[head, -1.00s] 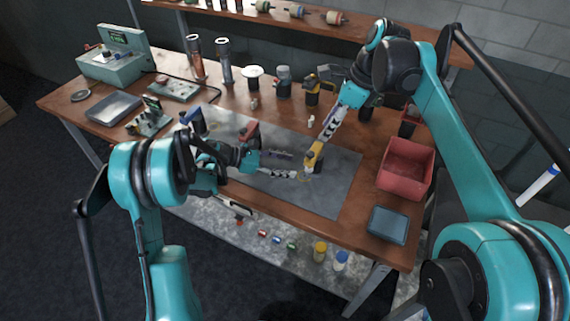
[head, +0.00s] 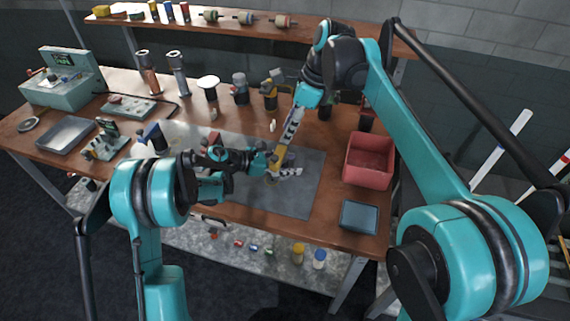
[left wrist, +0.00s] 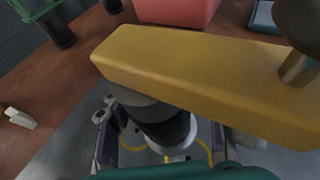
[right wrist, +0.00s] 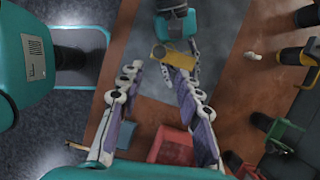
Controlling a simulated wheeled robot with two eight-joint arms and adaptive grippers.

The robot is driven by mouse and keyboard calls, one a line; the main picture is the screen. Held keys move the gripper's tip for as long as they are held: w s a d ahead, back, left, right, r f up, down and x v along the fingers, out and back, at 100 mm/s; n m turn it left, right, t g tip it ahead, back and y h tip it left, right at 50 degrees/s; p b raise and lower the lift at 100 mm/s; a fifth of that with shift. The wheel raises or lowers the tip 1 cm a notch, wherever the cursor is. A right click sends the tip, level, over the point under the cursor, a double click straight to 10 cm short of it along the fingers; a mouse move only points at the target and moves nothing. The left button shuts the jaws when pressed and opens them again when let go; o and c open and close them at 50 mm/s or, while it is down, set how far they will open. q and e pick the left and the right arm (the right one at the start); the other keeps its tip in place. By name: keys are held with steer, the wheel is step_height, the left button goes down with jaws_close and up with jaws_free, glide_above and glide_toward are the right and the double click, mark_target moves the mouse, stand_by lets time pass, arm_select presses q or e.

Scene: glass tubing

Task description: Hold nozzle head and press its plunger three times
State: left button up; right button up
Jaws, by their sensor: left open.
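The nozzle head shows as a yellow block (head: 277,158) above the mat in the head view. In the left wrist view it is a long yellow bar (left wrist: 200,75) close across the picture. A brown knob on a metal stem (left wrist: 298,68), likely its plunger, shows at its right end. My left gripper (left wrist: 160,145) is open, with a black cylinder (left wrist: 163,118) between its fingers and under the bar. My right gripper (right wrist: 152,68) comes down from above. Its fingers are apart, tips close to the yellow head (right wrist: 180,60). Contact there is unclear.
A grey mat (head: 300,195) covers the middle of the wooden table. A red bin (head: 369,160) and a blue-grey tray (head: 359,215) stand to the right. Bottles and tools line the back, among them a white-topped one (head: 209,83). The mat's right part is clear.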

mark_target(275, 156)
arm_select(q)
steer(key=shift+c, duration=0.3)
jaws_close()
arm_select(e)
steer(key=c, duration=0.5)
steer(key=shift+a+n+h, duration=0.3)
steer(key=shift+a+n, duration=0.1)
jaws_close()
steer(key=shift+w+a+f+n+g+h, duration=0.1)
steer(key=shift+a+f+n+h, duration=0.45)
steer(key=shift+f, duration=0.55)
steer(key=shift+w+a+f+n+g+h, duration=0.15)
steer(key=shift+a+f+n+h, duration=0.4)
steer(key=shift+f, duration=0.6)
steer(key=shift+w+a+f+n+g+h, duration=0.1)
steer(key=shift+a+f+n+h, duration=0.45)
steer(key=shift+f, duration=0.55)
